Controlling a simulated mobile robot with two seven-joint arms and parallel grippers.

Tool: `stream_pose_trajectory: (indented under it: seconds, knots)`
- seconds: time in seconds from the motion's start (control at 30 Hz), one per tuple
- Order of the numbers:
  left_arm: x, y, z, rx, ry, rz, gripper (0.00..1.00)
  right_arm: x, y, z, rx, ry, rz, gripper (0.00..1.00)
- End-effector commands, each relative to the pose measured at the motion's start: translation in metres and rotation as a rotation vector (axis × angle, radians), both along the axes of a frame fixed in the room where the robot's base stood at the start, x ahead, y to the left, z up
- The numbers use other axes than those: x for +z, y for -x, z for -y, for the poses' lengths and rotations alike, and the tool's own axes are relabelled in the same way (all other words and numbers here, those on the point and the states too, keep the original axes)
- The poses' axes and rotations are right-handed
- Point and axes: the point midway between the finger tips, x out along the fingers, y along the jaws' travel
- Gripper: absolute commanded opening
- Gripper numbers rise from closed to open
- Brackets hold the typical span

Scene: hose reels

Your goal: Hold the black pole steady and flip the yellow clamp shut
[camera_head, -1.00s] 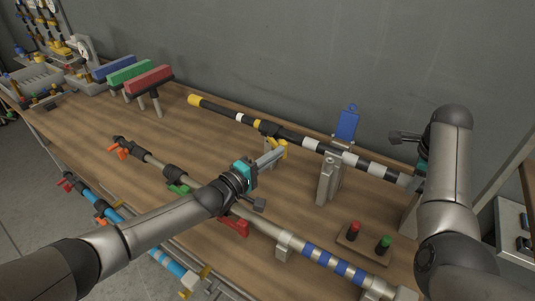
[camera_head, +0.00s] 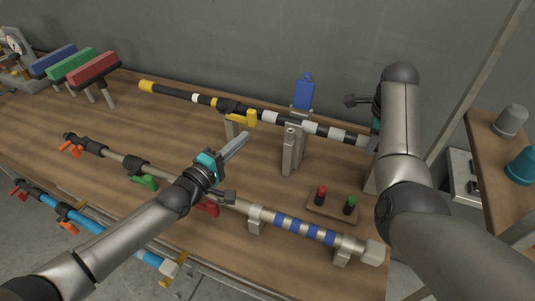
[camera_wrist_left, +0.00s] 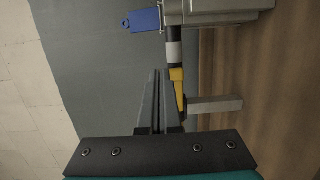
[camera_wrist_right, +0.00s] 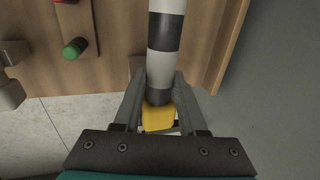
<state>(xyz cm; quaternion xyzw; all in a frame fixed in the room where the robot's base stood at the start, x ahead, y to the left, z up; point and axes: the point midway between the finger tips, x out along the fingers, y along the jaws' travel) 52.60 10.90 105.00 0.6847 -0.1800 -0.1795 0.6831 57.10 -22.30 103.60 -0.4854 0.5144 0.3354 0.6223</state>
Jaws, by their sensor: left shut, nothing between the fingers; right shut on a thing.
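The black pole (camera_head: 278,120) with white bands and yellow ends lies along the back of the bench on grey supports. Its yellow clamp (camera_head: 240,117) has its lever lying close along the pole's front side; I cannot tell whether it is fully shut. The lever also shows in the left wrist view (camera_wrist_left: 178,88), beside the pole. My left gripper (camera_head: 243,137) is shut and empty, just in front of and below the lever, apart from it. My right gripper (camera_wrist_right: 158,88) is shut on the pole's right end, around its black part and yellow cap (camera_wrist_right: 159,117).
A grey post with a blue tag (camera_head: 303,92) stands at the pole's middle. A silver pole (camera_head: 305,230) with red and green clamps and a blue pole (camera_head: 90,225) lie in front. A button box (camera_head: 332,208) is at right.

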Motion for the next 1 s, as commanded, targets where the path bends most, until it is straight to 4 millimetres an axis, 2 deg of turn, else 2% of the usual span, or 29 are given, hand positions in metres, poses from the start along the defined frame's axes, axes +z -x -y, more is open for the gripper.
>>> stream_pose_trajectory:
  seconds: [0.1,0.4,0.6,1.0]
  knots:
    - [0.0,0.015,0.025,-0.003,0.012,-0.002,0.0,0.0,0.0,-0.001,0.002,0.0,0.001,0.0]
    - [0.001,0.04,0.065,-0.002,0.007,0.0,0.0,0.0,0.0,0.0,0.001,0.001,0.001,0.0]
    - [0.001,0.045,0.073,0.0,0.003,0.001,0.0,0.0,0.0,0.0,0.001,0.001,0.001,0.0]
    - [0.0,0.046,0.075,-0.001,0.002,0.001,0.0,0.0,0.0,0.0,0.0,0.001,0.001,0.0]
